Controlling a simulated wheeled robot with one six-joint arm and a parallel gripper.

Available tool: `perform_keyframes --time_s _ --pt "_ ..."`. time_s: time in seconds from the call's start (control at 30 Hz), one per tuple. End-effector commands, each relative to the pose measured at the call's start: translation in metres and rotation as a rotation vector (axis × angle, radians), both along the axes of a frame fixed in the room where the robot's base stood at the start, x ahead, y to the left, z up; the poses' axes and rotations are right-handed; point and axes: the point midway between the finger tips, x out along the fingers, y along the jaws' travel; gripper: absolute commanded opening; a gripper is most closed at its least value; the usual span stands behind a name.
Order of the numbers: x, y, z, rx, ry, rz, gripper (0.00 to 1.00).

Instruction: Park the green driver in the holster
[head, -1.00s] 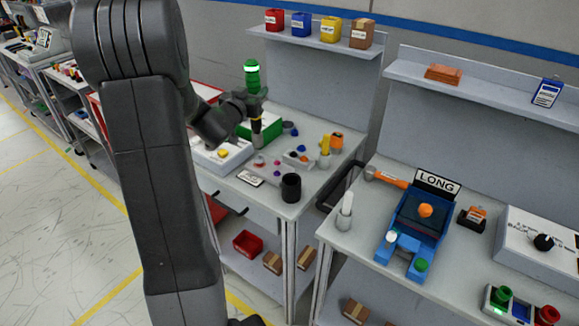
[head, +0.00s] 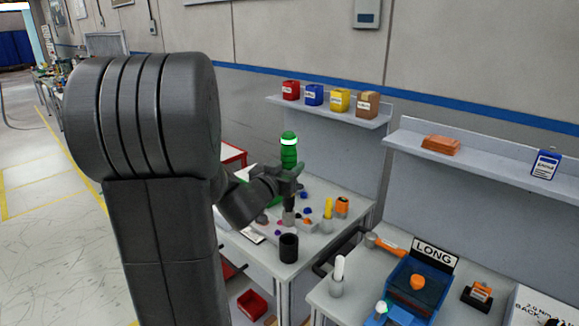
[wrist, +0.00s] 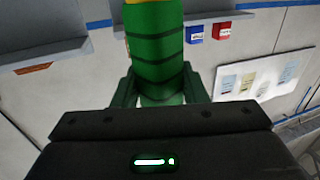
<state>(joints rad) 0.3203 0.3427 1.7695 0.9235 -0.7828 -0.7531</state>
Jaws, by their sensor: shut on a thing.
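The green driver (head: 288,152) is upright in my gripper (head: 290,182), above the left bench. Its green handle with a pale band sticks up above the jaws, and a dark lower part hangs below. In the wrist view the green handle (wrist: 155,45) stands between the fingers (wrist: 158,92), which are shut on it. A black, open-topped cylinder (head: 289,248), which looks like the holster, stands near the front edge of the bench. The driver is above and behind it in the head view, apart from it. The driver's tip is hard to make out against the bench clutter.
A yellow-handled tool (head: 327,210) in a grey cup and an orange item (head: 342,207) stand right of the driver. Small coloured parts lie around. A shelf (head: 335,108) with several containers is behind. The right bench holds a blue tray (head: 430,270) and a white-handled cup (head: 337,287).

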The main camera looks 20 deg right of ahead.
Motion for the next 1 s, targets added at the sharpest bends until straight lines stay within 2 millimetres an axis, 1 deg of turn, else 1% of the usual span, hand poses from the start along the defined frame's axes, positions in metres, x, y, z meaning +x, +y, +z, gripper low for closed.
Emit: perform_keyframes --time_s 0.27,0.57,1.0 --pt "0.0 0.0 0.002 -0.002 -0.002 0.0 0.0" --pt "0.0 0.0 -0.014 -0.002 -0.002 0.0 0.0" --pt "0.0 0.0 -0.043 -0.001 -0.002 0.0 0.0"
